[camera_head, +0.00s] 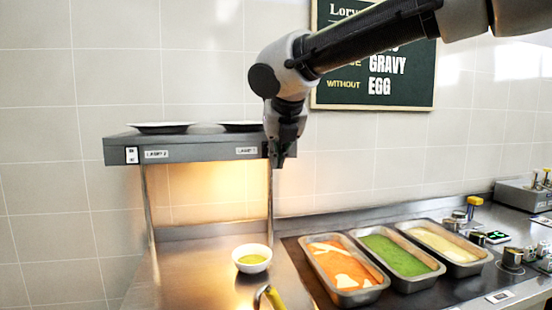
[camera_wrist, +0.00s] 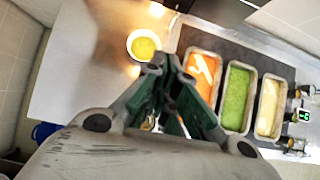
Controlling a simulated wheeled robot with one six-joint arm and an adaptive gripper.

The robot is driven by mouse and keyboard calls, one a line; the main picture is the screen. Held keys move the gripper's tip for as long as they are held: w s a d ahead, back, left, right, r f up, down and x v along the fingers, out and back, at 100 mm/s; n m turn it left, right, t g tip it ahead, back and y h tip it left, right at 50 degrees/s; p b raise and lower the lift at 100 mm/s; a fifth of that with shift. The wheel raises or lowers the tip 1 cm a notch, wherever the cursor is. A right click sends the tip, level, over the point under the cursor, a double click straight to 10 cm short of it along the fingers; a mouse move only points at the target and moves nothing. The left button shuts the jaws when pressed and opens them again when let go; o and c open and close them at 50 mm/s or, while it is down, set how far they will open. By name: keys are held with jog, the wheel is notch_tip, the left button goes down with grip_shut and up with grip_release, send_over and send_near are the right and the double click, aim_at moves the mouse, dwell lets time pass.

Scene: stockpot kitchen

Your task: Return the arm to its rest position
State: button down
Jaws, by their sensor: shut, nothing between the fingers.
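My gripper (camera_head: 279,160) hangs from the arm at the upper middle of the head view, pointing down, just in front of the right end of the shelf. In the wrist view my gripper (camera_wrist: 163,66) has its fingertips together, with nothing held between them. It is above the counter, apart from the bowl and pans. My arm stretches from the gripper to the upper right corner, in front of the wall sign.
A white bowl (camera_head: 252,258) of yellow-green liquid stands on the steel counter (camera_head: 195,275). Pans of orange (camera_head: 318,254), green (camera_head: 367,246) and cream (camera_head: 470,258) food stand right. A shelf (camera_head: 205,150) holds two plates. A yellow-handled utensil (camera_head: 275,298) lies in front.

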jog(key=s+d+r+m, duration=0.1)
jog(key=s+r+m, duration=0.25)
jog(key=s, duration=0.25)
jog(key=s+d+f+m+g+h, duration=0.1)
jog(key=s+d+f+m+g, duration=0.15)
jog(key=d+f+m, duration=0.6)
jog(key=s+d+f+m+g, duration=0.1)
jog(key=s+d+f+m, duration=0.4)
jog(key=m, duration=0.7)
jog(key=s+d+f+m, duration=0.1)
jog(key=s+d+m, duration=0.2)
jog(key=d+m, duration=0.2)
jog(key=s+d+f+m, duration=0.2)
jog(key=d+m, duration=0.3)
jog(key=d, duration=0.5)
jog(key=s+d+f+m+h, duration=0.1)
jog(key=s+d+f+m, duration=0.1)
jog(key=s+d+m, duration=0.3)
jog(key=d, duration=0.3)
jog(key=shift+d+t, duration=0.15)
jog(key=shift+t, duration=0.2)
